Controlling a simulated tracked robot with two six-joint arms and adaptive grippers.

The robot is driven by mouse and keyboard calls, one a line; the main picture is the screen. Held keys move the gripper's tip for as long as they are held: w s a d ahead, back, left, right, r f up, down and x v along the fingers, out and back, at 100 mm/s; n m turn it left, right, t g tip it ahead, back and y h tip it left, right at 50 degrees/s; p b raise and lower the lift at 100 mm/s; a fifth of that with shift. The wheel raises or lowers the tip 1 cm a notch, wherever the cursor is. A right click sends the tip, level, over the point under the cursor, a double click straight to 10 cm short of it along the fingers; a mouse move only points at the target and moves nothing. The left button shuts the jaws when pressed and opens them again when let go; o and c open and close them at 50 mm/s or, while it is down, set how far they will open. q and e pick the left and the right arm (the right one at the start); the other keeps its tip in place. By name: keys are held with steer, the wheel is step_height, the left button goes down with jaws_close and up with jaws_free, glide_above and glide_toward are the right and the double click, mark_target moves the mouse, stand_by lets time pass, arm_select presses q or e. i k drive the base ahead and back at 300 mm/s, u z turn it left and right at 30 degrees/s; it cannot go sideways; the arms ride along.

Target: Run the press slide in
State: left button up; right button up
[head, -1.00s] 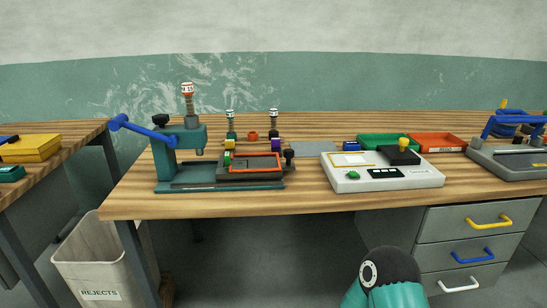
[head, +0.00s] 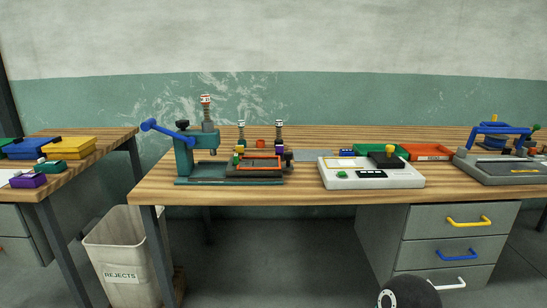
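The teal arbor press (head: 184,158) stands at the left of the wooden bench, with a blue lever (head: 165,130) reaching out to its left. Its dark slide (head: 255,170) sits on the base to the right of the ram, drawn out from under it. An orange-rimmed fixture (head: 262,161) lies on the slide, and a dark knob (head: 288,157) stands at its right end. No gripper is in view. A dark, rounded part of my own arm shows at the bottom right edge.
A white test box (head: 372,175) stands right of the press, with green (head: 380,150) and orange (head: 425,152) trays behind it. A grey device (head: 505,165) is at the far right. A rejects bin (head: 125,255) stands on the floor at left. Drawers (head: 460,235) sit under the bench.

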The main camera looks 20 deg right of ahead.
mark_target(263, 165)
steer(key=z, duration=0.15)
steer(key=i, duration=0.9)
